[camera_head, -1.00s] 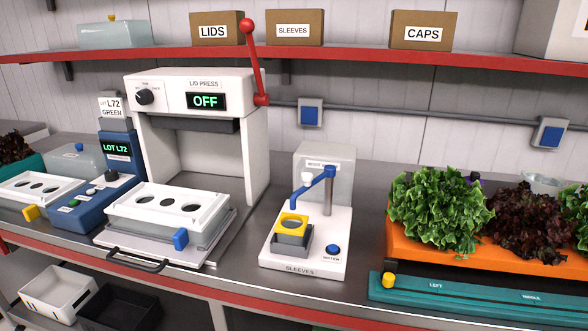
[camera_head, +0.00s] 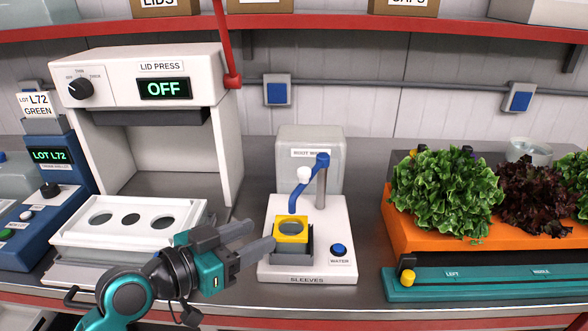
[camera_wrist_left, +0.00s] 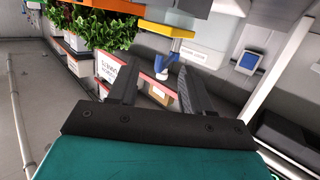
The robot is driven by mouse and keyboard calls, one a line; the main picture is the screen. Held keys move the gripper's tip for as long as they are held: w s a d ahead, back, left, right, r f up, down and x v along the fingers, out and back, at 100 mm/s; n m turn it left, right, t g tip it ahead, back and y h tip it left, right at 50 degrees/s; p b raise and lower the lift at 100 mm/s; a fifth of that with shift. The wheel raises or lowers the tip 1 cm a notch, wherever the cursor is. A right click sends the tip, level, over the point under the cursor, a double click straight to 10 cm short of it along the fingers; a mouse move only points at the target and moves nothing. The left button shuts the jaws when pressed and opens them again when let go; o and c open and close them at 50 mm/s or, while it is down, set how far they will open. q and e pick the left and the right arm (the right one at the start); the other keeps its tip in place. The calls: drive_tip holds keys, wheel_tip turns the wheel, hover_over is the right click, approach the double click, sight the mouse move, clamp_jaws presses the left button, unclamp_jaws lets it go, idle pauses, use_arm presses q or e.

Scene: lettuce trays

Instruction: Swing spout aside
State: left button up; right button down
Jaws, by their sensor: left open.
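The blue spout (camera_head: 308,181) is joined to a grey upright post (camera_head: 321,188) on the white sleeve station (camera_head: 342,215). It reaches left and forward, its tip bending down over the yellow square sleeve piece (camera_head: 291,237). That piece sits in a dark grey holder (camera_head: 293,255). A white knob stands near the spout. My left gripper (camera_head: 261,234) is open and empty, low at the left front of the station, its fingertips close to the holder. Whether they touch it I cannot tell. In the left wrist view the open fingers (camera_wrist_left: 158,78) show with something blue between them.
The lid press (camera_head: 138,75) reads OFF and stands at the left, with a white tray (camera_head: 75,233) before it. A blue water button (camera_head: 339,249) is right of the holder. An orange tray (camera_head: 440,241) of lettuce stands at the right. Bare counter lies between station and tray.

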use_arm(q)
drive_tip(key=t+h, duration=0.1)
drive_tip(key=h, duration=0.1)
approach(299, 176)
drive_tip(key=shift+m, duration=0.3)
drive_tip(key=p+x, duration=0.1)
drive_tip(key=x, duration=1)
drive_tip(key=shift+d+p, duration=0.1)
drive_tip(key=shift+p, duration=0.2)
clamp_jaws()
